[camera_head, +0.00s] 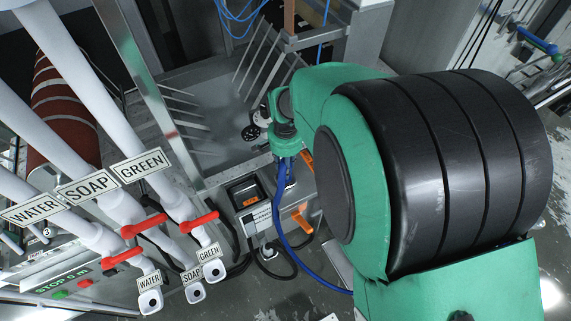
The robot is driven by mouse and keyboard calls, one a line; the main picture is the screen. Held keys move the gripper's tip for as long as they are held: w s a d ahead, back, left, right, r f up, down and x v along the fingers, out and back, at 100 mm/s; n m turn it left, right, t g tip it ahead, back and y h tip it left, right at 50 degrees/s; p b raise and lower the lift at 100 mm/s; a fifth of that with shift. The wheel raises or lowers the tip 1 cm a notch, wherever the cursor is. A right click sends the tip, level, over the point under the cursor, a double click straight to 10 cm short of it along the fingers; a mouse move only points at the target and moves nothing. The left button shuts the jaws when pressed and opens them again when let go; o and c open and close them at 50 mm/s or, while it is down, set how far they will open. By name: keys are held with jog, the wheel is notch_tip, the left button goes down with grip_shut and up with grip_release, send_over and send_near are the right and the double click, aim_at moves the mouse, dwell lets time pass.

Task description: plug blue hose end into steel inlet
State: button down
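My green arm reaches away from the camera, and its far end bends down near the middle of the picture. My gripper (287,177) is small and dark below the wrist; its fingers cannot be made out. A blue hose (283,222) runs from right at my gripper down and to the right, passing behind my arm. Its end is not clear, and I cannot tell whether it is held. Three pale fittings with round dark openings hang at the lower left, tagged WATER (150,301), SOAP (195,292) and GREEN (214,270). I cannot tell which is the steel inlet.
White pipes with red valve handles (143,225) fill the left. A grey box with a dark display (245,193) and orange levers (301,222) stands close to my gripper. Dark cables (277,268) loop below. A metal basin (225,110) lies behind.

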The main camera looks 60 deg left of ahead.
jog(key=shift+f+b, duration=0.55)
jog(key=shift+f, duration=0.65)
jog(key=c, duration=1.2)
grip_release()
jog(key=shift+f, duration=0.1)
notch_tip(320, 180, up, 12)
jog(key=shift+r, duration=0.1)
